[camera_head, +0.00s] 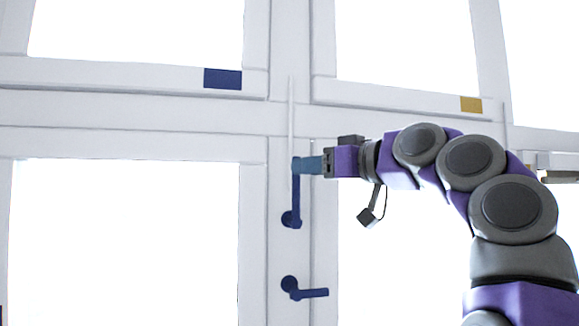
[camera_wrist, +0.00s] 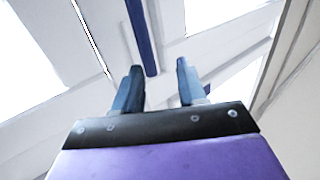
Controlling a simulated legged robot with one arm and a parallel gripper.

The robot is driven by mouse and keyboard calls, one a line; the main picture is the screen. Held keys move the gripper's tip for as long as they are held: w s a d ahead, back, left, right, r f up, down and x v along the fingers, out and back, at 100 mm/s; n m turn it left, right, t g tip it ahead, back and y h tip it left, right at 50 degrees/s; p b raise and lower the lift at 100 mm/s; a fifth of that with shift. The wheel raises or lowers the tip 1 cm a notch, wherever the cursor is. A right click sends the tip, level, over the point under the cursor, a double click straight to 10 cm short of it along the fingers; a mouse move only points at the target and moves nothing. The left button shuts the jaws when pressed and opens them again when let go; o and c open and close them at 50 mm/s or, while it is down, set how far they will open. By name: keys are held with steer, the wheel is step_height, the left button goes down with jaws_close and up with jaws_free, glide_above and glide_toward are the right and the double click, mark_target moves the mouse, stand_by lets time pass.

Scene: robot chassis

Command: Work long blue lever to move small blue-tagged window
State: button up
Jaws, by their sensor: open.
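The long blue lever (camera_head: 296,195) stands upright on the white frame post, with its round pivot at its lower end. My gripper (camera_head: 305,166) is at the lever's upper end and partly hides it. In the wrist view, the lever (camera_wrist: 141,30) runs down from the top edge, and its near end shows between the two open fingertips (camera_wrist: 158,82), closer to the left one. I cannot tell whether either finger touches it. The small blue-tagged window (camera_head: 130,73) is at the upper left, with a dark blue tag (camera_head: 222,78) on its bottom rail.
A shorter blue lever (camera_head: 310,293) lies nearly level below the long one. A window with a yellow tag (camera_head: 471,104) is at the upper right. A thin white rod (camera_head: 291,110) rises above the long lever. A larger pane (camera_head: 125,240) fills the lower left.

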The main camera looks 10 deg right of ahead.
mark_target(293, 192)
steer(key=w+p, duration=0.1)
steer(key=w, duration=0.4)
steer(key=shift+w, duration=0.2)
steer(key=shift+w+a+f, duration=0.1)
steer(key=shift+w+a, duration=0.1)
steer(key=shift+a, duration=0.5)
steer(key=shift+w+a+f, duration=0.1)
steer(key=shift+w+a, duration=0.1)
steer(key=shift+a, duration=0.5)
steer(key=shift+c, duration=0.3)
steer(key=shift+a+r, duration=0.1)
steer(key=shift+c, duration=0.8)
steer(key=shift+d, duration=0.5)
steer(key=c, duration=0.3)
steer(key=shift+d, duration=0.1)
steer(key=shift+c, duration=0.7)
steer(key=shift+s, duration=0.1)
jaws_close()
steer(key=shift+r, duration=0.1)
